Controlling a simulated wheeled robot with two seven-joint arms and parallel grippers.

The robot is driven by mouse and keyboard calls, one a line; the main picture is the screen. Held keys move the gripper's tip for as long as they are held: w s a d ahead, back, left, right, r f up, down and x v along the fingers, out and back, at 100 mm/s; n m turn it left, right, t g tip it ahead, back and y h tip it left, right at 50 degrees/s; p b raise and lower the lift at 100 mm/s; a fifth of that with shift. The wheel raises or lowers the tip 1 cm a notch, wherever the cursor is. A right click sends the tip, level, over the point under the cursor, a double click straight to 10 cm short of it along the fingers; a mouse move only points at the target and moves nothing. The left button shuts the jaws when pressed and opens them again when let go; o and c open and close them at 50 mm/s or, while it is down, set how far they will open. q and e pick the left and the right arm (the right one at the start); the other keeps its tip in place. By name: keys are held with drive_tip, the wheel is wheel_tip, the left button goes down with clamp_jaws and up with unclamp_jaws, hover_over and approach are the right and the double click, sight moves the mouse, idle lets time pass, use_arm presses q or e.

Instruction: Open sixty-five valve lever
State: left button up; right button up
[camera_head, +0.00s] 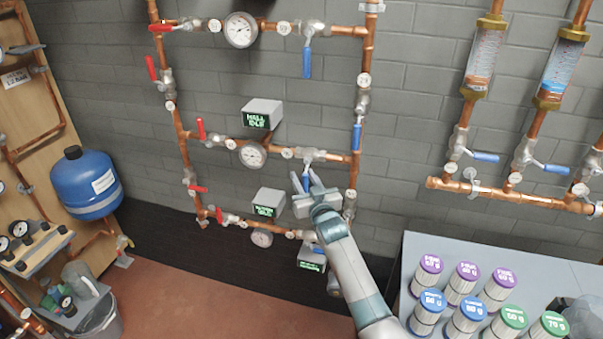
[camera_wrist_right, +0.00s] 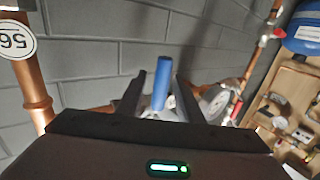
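My right gripper (camera_head: 307,185) is at the blue valve lever (camera_head: 306,181) on the middle horizontal copper pipe. In the wrist view the blue lever (camera_wrist_right: 161,84) stands between the two dark fingers of the right gripper (camera_wrist_right: 158,95). Gaps show on both sides, so the gripper looks open around it. The valve body (camera_head: 312,155) sits above the gripper, beside a round white tag (camera_head: 287,154) too small to read. I cannot tell which valve is sixty-five. My left gripper is not in view.
Other blue levers (camera_head: 307,62) and red levers (camera_head: 151,68) are on nearby pipes. Gauges (camera_head: 253,156) and small display boxes (camera_head: 262,113) surround the gripper. A grey table (camera_head: 560,262) with labelled canisters (camera_head: 466,279) stands right. A blue tank (camera_head: 86,185) is left.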

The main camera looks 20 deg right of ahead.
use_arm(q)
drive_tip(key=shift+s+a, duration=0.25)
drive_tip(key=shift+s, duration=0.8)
use_arm(e)
drive_tip(key=shift+w, duration=1.15)
drive_tip(key=shift+c, duration=0.5)
clamp_jaws()
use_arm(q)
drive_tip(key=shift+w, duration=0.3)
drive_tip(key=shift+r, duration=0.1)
